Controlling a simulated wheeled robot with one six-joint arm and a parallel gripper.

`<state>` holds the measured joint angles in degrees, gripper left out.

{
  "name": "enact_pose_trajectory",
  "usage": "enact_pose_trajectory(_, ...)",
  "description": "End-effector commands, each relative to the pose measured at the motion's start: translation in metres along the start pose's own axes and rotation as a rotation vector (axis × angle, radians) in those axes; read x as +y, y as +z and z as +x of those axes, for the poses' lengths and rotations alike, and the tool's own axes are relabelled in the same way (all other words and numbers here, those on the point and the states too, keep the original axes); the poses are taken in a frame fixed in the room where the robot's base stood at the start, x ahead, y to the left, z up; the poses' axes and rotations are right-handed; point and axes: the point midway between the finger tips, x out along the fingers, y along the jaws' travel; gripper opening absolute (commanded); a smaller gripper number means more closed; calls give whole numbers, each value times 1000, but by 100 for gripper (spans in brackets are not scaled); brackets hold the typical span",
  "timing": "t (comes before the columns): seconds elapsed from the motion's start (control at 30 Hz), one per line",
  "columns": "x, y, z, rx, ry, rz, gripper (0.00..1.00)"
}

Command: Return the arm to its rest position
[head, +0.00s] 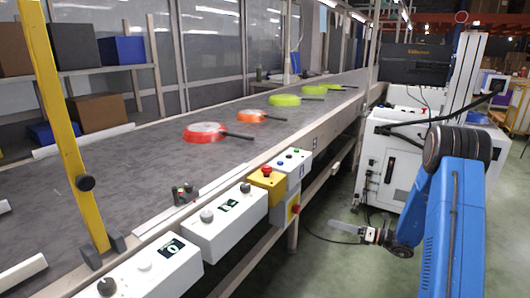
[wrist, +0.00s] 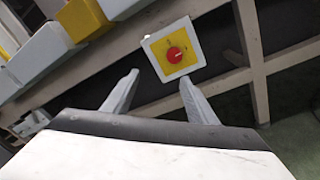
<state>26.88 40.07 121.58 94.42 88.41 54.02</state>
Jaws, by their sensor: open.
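My blue arm (head: 455,225) is bent at the right of the head view, with its forearm hanging down on the floor side of the conveyor. My gripper (head: 335,231) is low beside the conveyor frame, pointing left towards it. In the wrist view my gripper (wrist: 158,92) shows two grey fingers spread apart with nothing between them. A red rotary switch (wrist: 174,54) on a yellow and white plate is beyond the fingertips, apart from them. The same switch (head: 294,209) shows in the head view on the side of the control boxes.
The conveyor (head: 200,170) carries red (head: 205,132), orange (head: 252,116) and green pans. Control boxes (head: 225,222) line its near edge. A yellow post (head: 62,125) stands at left. A white machine cabinet (head: 395,165) stands behind my arm. Green floor (head: 335,270) is open below my gripper.

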Motion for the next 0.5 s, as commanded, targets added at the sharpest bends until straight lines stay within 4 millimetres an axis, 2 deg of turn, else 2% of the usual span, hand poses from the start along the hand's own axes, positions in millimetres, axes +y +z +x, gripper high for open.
enact_pose_trajectory(0.03,18,4,6,35,19,-42,52)
enact_pose_trajectory(0.2,76,6,20,166,87,-195,52)
enact_pose_trajectory(0.5,172,-4,28,387,209,-479,52)
